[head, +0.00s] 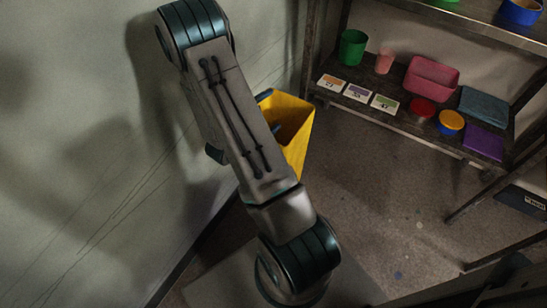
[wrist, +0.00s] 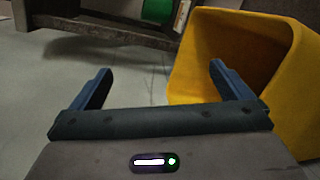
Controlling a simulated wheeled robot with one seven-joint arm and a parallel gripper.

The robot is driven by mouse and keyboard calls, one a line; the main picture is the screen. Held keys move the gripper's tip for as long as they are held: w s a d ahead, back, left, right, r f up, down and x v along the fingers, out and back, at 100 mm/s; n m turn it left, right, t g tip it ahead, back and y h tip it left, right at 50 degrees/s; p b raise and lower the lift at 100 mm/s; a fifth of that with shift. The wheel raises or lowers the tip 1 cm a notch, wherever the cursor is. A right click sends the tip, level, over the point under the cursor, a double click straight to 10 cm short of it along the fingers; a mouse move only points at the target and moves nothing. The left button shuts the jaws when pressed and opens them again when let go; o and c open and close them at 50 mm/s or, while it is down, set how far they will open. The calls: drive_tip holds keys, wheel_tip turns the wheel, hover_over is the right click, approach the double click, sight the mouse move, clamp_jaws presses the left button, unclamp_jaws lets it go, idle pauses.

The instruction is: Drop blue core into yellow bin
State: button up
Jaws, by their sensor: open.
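The yellow bin (head: 296,139) stands on the floor near the wall, partly hidden behind my arm. In the wrist view the yellow bin (wrist: 240,45) is on the right, with its open mouth showing and its inside in shadow. My gripper (wrist: 160,71) is open, its two dark blue fingers wide apart with nothing between them. The right finger overlaps the bin's near side in the picture; I cannot tell if it touches. In the head view my gripper is mostly hidden; small dark blue pieces at the bin may be its fingers. I cannot make out the blue core.
A shelf unit (head: 400,103) at the back right holds a green cup (head: 352,47), a pink bin (head: 431,78), several small bowls and cards. A pale wall (head: 70,150) is close on the left. The floor (head: 390,215) between bin and shelf is mostly clear.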

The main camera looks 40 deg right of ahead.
drive_tip(key=p+v, duration=0.1)
drive_tip(key=v, duration=0.7)
drive_tip(key=shift+a+p, duration=0.3)
drive_tip(key=shift+a, duration=0.05)
drive_tip(key=shift+s+r, duration=0.1)
